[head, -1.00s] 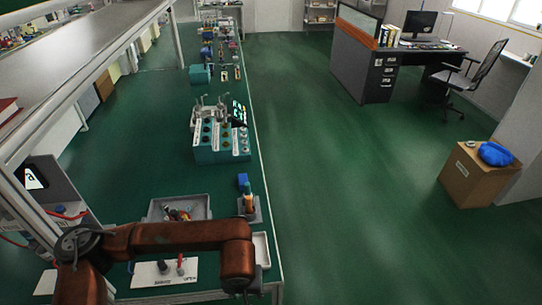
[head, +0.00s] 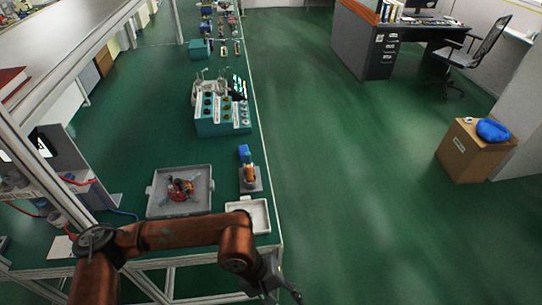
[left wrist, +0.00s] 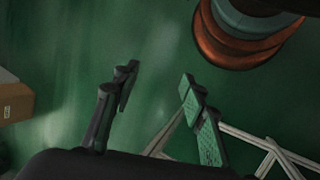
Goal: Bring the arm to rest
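My left arm, copper-coloured, crosses the bottom of the head view from the left. Its left gripper (head: 283,294) hangs at the bottom, to the right of the green bench's (head: 150,140) near right corner, over the floor. In the left wrist view the two fingers of the left gripper (left wrist: 158,85) stand well apart with nothing between them, and green floor shows behind. My right gripper is in neither view.
A cardboard box (head: 462,158) stands right. The floor between is clear.

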